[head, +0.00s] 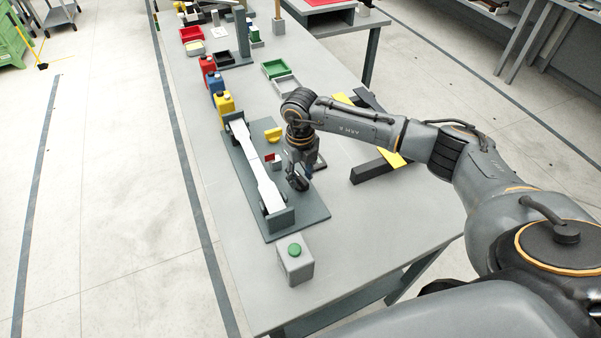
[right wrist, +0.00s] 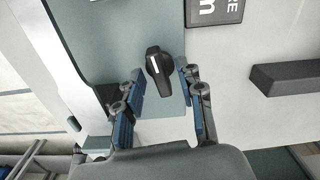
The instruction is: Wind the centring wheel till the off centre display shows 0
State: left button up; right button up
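A black knob with a white pointer line (right wrist: 160,75) stands on the grey base plate in the right wrist view; I cannot tell for sure that it is the centring wheel. My right gripper (right wrist: 161,82) is open, its blue-padded fingers on either side of the knob with gaps showing. In the head view the right gripper (head: 298,180) is low over the right side of the rig's base plate (head: 292,222), beside the white specimen bar (head: 256,163). A dark panel with cut-off white lettering (right wrist: 213,10) shows at the top of the wrist view. No display reading is legible. My left gripper is out of view.
A grey box with a green button (head: 294,259) stands at the plate's near end. Coloured bottles (head: 223,102) stand behind. A black-and-yellow frame (head: 378,165) lies right.

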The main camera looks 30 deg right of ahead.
grip_shut()
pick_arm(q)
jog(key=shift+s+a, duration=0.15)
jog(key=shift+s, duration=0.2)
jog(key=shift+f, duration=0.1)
